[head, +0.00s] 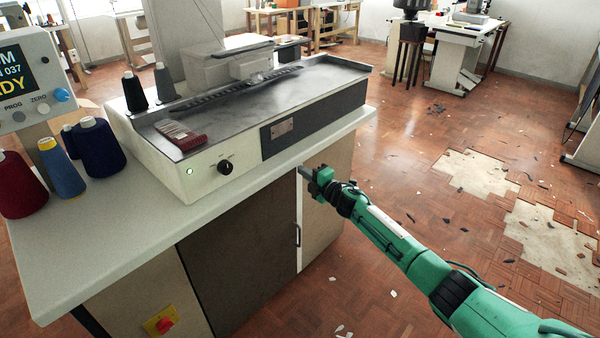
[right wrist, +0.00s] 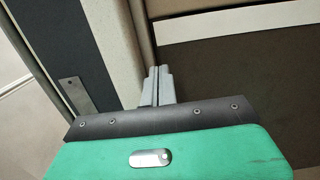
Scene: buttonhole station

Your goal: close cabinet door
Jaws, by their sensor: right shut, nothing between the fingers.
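The cabinet under the worktop shows a dark brown door (head: 235,250) with a small dark handle (head: 298,236) near its right edge. A pale vertical strip runs along that edge. I cannot tell how far the door stands from its frame. My right gripper (head: 305,172) is shut and empty, in front of the cabinet just below the worktop's front edge, near the door's upper right corner. In the right wrist view the closed fingers (right wrist: 157,85) are beside a dark brown surface; contact cannot be told. My left gripper is not in view.
The worktop (head: 95,265) carries a machine (head: 230,160), thread cones (head: 97,148) and a control panel (head: 30,80). A red knob (head: 165,325) sits on the left cabinet panel. The parquet floor (head: 400,130) at right has broken patches and scattered scraps.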

